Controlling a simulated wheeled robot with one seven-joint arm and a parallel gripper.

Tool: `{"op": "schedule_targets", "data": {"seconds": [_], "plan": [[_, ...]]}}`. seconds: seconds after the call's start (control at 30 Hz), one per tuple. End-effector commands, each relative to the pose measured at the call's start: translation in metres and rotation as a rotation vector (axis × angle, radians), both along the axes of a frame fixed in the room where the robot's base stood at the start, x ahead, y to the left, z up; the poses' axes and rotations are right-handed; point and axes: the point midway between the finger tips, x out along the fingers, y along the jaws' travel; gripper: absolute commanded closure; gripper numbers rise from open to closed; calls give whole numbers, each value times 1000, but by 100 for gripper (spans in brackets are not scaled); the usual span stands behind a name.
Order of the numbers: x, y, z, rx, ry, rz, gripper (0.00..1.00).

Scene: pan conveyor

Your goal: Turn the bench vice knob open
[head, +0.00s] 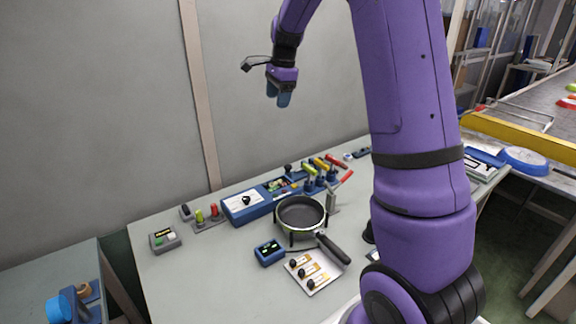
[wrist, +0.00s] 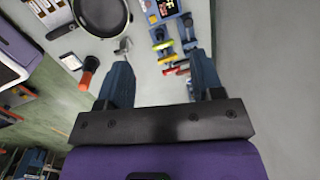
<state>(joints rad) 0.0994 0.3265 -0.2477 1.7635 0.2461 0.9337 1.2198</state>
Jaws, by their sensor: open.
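My gripper (head: 278,98) hangs high above the back of the grey worktable (head: 190,275), fingers pointing down, well apart from everything on it. In the wrist view its two blue fingers (wrist: 160,78) are spread with nothing between them. I cannot make out which part is the bench vice knob. A white-topped blue box with a small black knob (head: 246,200) stands at the back of the table. Blue fixtures with red, yellow and green handles (head: 318,172) stand right of it; their handles also show in the wrist view (wrist: 165,58).
A black pan (head: 300,212) sits mid-table, its handle pointing front right. A white panel with black knobs (head: 313,272), a small blue box (head: 269,252) and a grey button box (head: 164,239) are nearby. An orange-handled item (wrist: 90,66) shows in the wrist view. A wall rises behind the table.

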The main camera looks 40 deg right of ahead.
Motion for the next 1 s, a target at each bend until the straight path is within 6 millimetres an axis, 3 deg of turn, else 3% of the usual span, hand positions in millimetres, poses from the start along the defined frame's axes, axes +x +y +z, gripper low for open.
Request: {"op": "schedule_targets", "data": {"seconds": [0.3,0.7,0.8,1.0], "plan": [[62,-51,-82,24,87,-341,39],[109,-105,-196,16,172,-725,39],[114,-113,-215,11,182,-782,39],[118,-119,-232,8,190,-832,39]]}}
